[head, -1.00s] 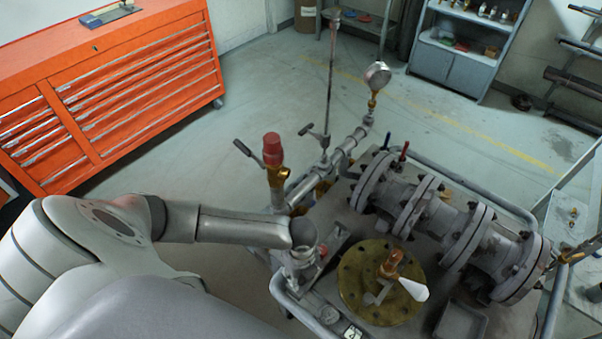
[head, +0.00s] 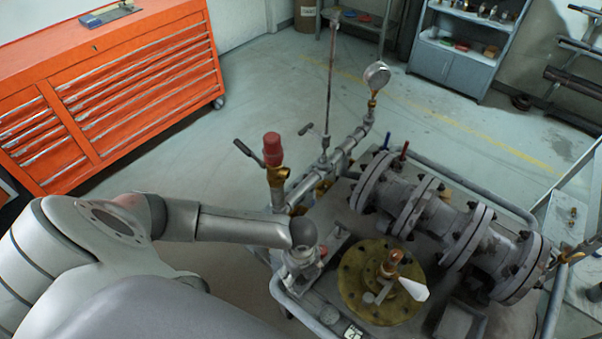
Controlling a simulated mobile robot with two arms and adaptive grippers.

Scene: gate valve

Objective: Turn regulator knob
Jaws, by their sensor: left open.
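A red knob (head: 272,149) stands upright on a brass fitting (head: 278,181) at the left end of the pipework, and I take it for the regulator knob. My left arm comes in from the left and ends at a grey wrist in front of the red knob and nearer to me. My left gripper (head: 301,260) hangs below that wrist, over the near left corner of the pipe rig, apart from the knob. Its fingers are small and hard to make out, but it is open. My right gripper is out of view.
A brass flange (head: 381,285) with a white lever (head: 413,289) lies right of the gripper. Large flanged pipes (head: 435,220) stand behind it. A pressure gauge (head: 377,75) rises behind the knob. An orange tool cabinet (head: 110,85) is at left; the floor between is clear.

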